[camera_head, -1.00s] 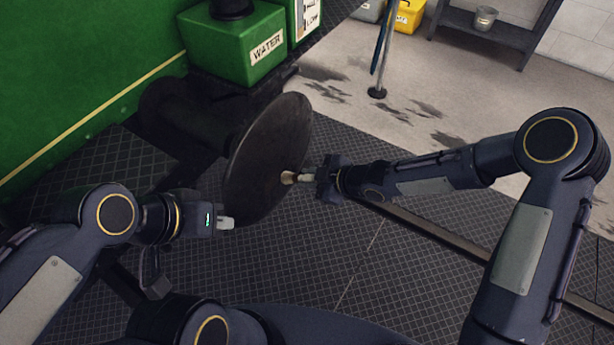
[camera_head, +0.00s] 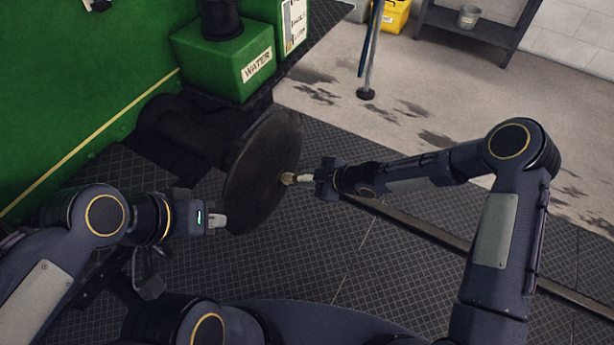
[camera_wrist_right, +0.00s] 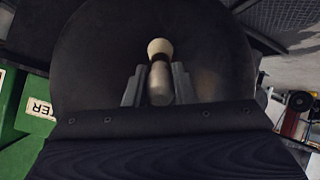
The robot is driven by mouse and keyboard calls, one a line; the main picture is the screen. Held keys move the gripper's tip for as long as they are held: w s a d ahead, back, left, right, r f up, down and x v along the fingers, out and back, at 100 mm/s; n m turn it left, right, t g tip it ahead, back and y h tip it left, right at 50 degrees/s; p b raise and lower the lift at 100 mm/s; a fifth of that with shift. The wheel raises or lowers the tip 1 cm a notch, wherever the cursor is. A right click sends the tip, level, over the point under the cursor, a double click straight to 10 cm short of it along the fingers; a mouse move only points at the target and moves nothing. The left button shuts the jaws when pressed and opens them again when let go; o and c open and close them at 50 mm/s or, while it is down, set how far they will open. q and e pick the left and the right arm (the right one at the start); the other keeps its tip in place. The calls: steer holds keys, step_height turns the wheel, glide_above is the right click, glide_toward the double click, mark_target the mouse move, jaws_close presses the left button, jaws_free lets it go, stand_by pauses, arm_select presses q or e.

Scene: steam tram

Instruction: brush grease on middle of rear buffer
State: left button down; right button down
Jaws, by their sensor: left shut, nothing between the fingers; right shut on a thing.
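The rear buffer (camera_head: 262,165) is a large dark round disc on a thick dark stem, left of the middle in the head view. My right gripper (camera_head: 318,177) is shut on a small brush (camera_head: 290,179) with a pale handle and light bristle head. The brush points at the buffer's face, near its middle; I cannot tell whether the bristles touch it. In the right wrist view the brush (camera_wrist_right: 160,70) sits between the fingers, with the buffer face (camera_wrist_right: 100,60) filling the background. My left gripper (camera_head: 217,221) is shut and empty, beside the buffer's lower left edge.
The green tram body (camera_head: 70,90) stands at the left. A green box marked WATER (camera_head: 225,60) sits above the buffer. A thin post (camera_head: 369,60) stands behind on the pale floor, with a yellow container (camera_head: 397,15) and a dark shelf (camera_head: 470,30) beyond. The dark patterned floor is open below.

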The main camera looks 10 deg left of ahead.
steer(key=shift+w+d+r+p, duration=0.1)
steer(key=shift+w+r+p, duration=0.25)
steer(key=shift+p, duration=0.8)
steer(key=w+p, duration=0.2)
steer(key=p, duration=0.1)
steer(key=d+p, duration=0.1)
steer(key=shift+w+d+f+p, duration=0.1)
steer(key=shift+w+f+p, duration=0.2)
steer(key=shift+w+p, duration=0.1)
steer(key=s+b, duration=0.1)
steer(key=b, duration=0.1)
steer(key=s+a+r+b, duration=0.1)
steer(key=s+b, duration=0.1)
steer(key=b, duration=0.1)
steer(key=shift+a+r, duration=0.15)
steer(key=shift+a, duration=0.05)
steer(key=shift+s+a+r+b, duration=0.1)
steer(key=shift+s+r+b, duration=0.15)
steer(key=shift+b, duration=0.25)
